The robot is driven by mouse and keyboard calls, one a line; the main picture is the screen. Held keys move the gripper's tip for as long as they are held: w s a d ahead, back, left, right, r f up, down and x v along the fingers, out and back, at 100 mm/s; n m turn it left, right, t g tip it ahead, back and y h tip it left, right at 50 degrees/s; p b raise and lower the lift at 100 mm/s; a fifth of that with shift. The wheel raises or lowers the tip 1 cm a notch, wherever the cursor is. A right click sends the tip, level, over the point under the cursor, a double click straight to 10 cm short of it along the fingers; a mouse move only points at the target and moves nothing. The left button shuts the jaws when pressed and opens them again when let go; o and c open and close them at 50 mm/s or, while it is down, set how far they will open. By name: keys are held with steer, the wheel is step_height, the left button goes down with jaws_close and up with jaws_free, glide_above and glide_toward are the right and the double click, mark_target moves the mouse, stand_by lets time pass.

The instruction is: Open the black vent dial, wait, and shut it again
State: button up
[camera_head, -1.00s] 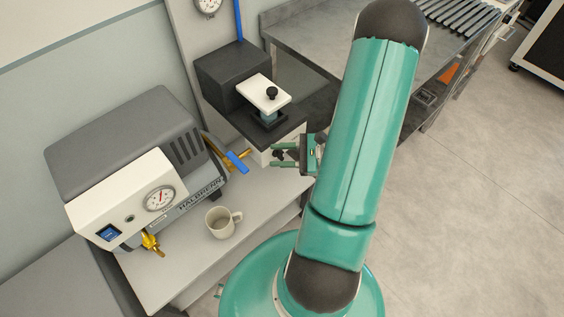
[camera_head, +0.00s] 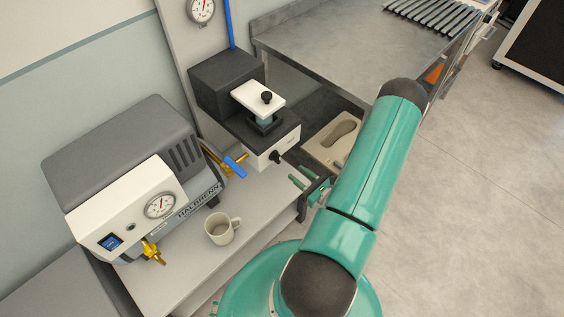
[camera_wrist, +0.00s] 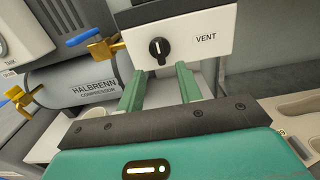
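The black vent dial (camera_wrist: 158,47) sits on a white panel (camera_wrist: 190,38) marked VENT. Its white pointer line stands about vertical in the wrist view. In the head view the dial (camera_head: 275,157) shows small on the front of the white box under the clamp. My gripper (camera_wrist: 158,70) is open and empty, with its two green fingers apart and aimed at the panel. The dial appears just above and between the fingertips in the wrist view. In the head view my gripper (camera_head: 297,174) is short of the dial, with a gap between them.
The Halbrenn compressor (camera_head: 135,170) with brass valves stands left. A blue-handled valve (camera_head: 235,167) is close beside the vent box. A mug (camera_head: 221,230) stands on the bench. A beige block with an insole-shaped hollow (camera_head: 325,150) lies to the right of the box.

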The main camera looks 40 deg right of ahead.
mark_target(280, 160)
steer(key=w, duration=0.8)
steer(key=shift+w+a, duration=0.1)
steer(key=shift+a, duration=0.1)
jaws_close()
